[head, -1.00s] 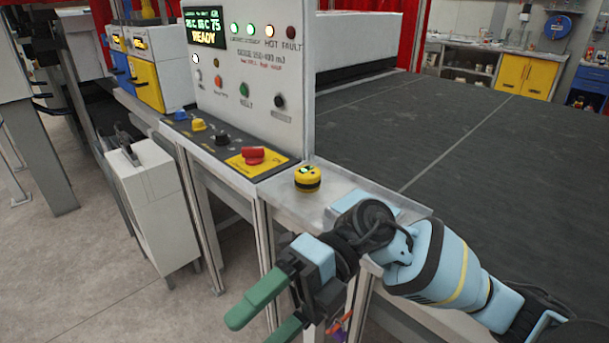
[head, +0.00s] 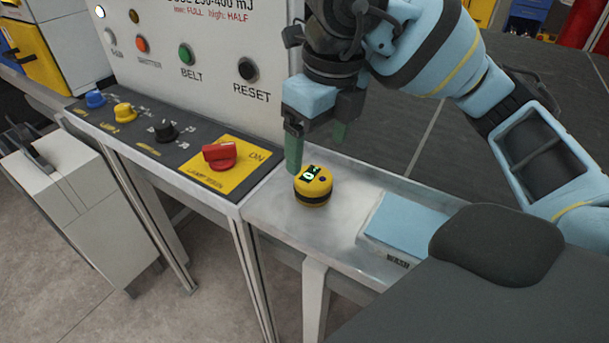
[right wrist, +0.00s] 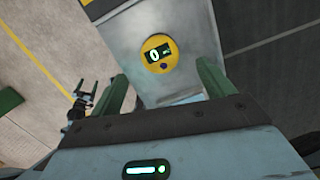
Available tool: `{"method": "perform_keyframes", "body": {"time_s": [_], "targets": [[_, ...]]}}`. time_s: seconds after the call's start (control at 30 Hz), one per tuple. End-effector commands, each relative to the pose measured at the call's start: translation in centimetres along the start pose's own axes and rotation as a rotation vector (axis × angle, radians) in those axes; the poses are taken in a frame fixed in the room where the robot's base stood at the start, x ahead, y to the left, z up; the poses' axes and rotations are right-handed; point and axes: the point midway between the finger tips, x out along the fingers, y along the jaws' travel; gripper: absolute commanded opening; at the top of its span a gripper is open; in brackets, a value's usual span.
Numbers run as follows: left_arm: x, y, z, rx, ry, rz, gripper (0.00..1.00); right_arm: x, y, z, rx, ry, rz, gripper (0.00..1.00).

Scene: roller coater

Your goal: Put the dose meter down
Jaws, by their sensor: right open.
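The dose meter (head: 313,187) is a small round yellow puck with a black band and a lit display. It stands upright on the bare metal shelf (head: 270,213) beside the control panel. My right gripper (head: 317,148) is open, with its green fingers pointing down just above and behind the meter in the head view. In the right wrist view the meter (right wrist: 158,53) lies beyond and between the open fingers (right wrist: 162,76), its display showing 0. I see no contact between fingers and meter. My left gripper does not show in the head view.
A light blue pad (head: 405,224) lies on the shelf right of the meter. A red lamp switch (head: 220,156) on a yellow plate and several knobs are to the left. The upright panel (head: 200,50) stands behind; the dark belt (head: 440,118) lies beyond the shelf.

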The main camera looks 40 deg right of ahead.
Motion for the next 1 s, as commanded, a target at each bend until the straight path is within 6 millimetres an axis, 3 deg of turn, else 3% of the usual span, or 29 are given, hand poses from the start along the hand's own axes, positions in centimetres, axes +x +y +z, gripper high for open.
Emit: {"method": "perform_keyframes", "body": {"time_s": [0.3, 0.47, 0.8, 1.0], "targets": [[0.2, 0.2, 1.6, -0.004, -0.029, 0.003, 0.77, 2.7, 0.1, -0.1, -0.003, 0.006, 0.005, 0.81], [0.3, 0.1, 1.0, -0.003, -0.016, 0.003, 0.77, 2.8, 0.1, 0.0, -0.003, 0.001, 0.004, 0.81], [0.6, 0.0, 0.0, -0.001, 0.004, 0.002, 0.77, 7.0, 0.0, 0.0, -0.002, 0.004, 0.004, 0.81], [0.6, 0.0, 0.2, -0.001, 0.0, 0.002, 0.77, 7.8, 0.1, 0.0, -0.004, 0.001, 0.004, 0.81]]}}
